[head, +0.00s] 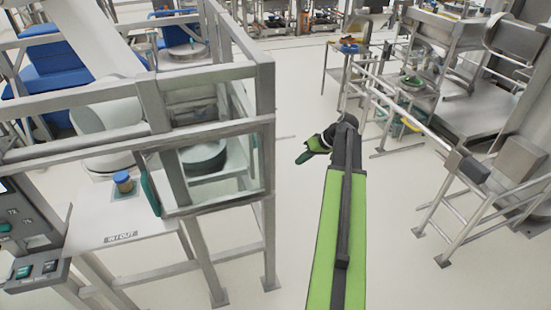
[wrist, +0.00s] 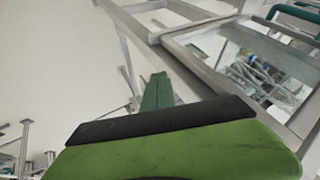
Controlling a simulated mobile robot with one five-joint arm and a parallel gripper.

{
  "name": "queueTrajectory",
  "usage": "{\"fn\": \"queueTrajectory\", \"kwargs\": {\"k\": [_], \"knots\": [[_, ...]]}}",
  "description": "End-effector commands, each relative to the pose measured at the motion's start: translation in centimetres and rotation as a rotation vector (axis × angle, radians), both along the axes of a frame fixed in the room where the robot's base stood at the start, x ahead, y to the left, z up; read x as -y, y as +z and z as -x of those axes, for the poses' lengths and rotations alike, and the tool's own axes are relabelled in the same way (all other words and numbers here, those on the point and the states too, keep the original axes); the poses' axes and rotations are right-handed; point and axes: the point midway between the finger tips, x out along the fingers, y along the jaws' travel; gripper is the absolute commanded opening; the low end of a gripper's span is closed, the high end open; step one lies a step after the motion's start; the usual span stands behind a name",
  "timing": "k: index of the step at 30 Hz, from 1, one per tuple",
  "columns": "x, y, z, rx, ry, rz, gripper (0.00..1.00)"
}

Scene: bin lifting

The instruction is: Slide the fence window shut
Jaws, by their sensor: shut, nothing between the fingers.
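The fence window (head: 220,125) is a clear pane in a grey metal frame, set in the fence on the left of the head view. A dark green handle (head: 150,193) stands at its left edge. In the wrist view the window's frame (wrist: 207,72) and its reflecting pane fill the upper right, with green bars at the top right corner. My gripper (head: 303,157) is to the right of the window, apart from it, in open air. Its green fingers (wrist: 157,92) are together and hold nothing. How far the window is open is hard to tell.
A control box (head: 35,268) is at the lower left. Metal racks and a conveyor (head: 430,130) stand at the right. The floor between is clear.

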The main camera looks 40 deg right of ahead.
Motion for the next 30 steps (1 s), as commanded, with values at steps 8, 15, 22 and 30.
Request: {"fn": "queueTrajectory", "kwargs": {"k": [8,15,22,30], "knots": [[-0.3,-1.4,-0.5,0.002,0.0,0.0,0.0],[-1.9,-5.8,-3.0,0.002,0.001,0.0,0.0],[-4.0,-8.4,-5.2,0.001,0.001,0.0,0.0],[-6.9,-8.0,-6.1,0.0,0.001,0.001,0.0]]}}
